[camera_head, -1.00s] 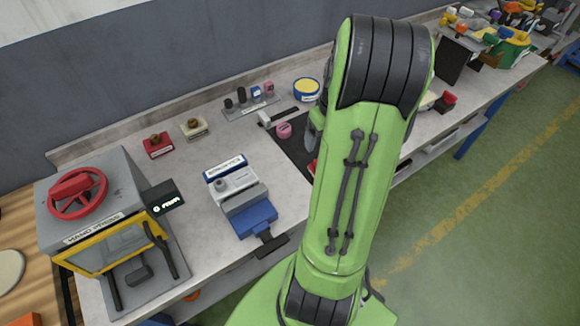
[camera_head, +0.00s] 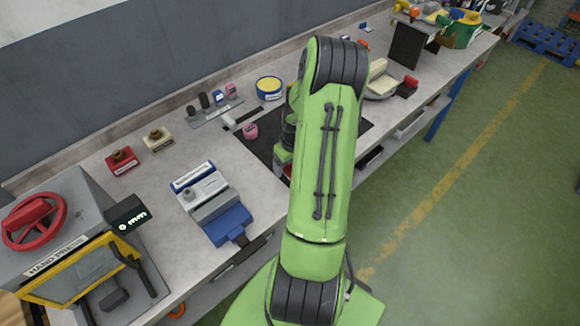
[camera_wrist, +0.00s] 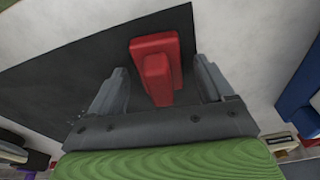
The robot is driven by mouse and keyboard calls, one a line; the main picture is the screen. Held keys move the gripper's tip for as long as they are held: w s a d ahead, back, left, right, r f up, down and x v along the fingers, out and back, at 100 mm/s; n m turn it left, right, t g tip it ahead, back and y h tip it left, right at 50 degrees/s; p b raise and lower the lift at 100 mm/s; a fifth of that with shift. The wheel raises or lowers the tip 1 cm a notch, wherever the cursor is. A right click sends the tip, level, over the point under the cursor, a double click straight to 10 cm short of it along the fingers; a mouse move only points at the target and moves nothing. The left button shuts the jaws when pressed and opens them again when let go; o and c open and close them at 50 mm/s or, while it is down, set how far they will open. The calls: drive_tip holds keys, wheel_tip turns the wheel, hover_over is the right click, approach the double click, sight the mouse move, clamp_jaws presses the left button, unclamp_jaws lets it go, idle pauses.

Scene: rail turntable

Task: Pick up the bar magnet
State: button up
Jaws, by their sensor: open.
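In the wrist view, a red block-shaped thing (camera_wrist: 157,62) lies near the edge of the black mat (camera_wrist: 70,75). It has a wide far part and a narrower raised part. It may be the bar magnet, but no label or second colour shows to confirm this. My gripper (camera_wrist: 161,68) is open, with one finger on each side of the red thing. I see no clear contact. In the head view, my arm hides most of the gripper and the red thing.
A blue and grey vise (camera_head: 212,205) and a hand press (camera_head: 75,235) stand left of my arm. A pink piece (camera_head: 250,131), a yellow-topped tin (camera_head: 270,88) and a rack of small cylinders (camera_head: 215,110) are behind. A beige device (camera_head: 382,82) and a red block (camera_head: 408,86) sit right.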

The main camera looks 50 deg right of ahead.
drive_tip(key=c, duration=1.3)
wheel_tip(320, 180, up, 10)
drive_tip(key=shift+r+p, duration=0.1)
drive_tip(key=shift+p, duration=0.4)
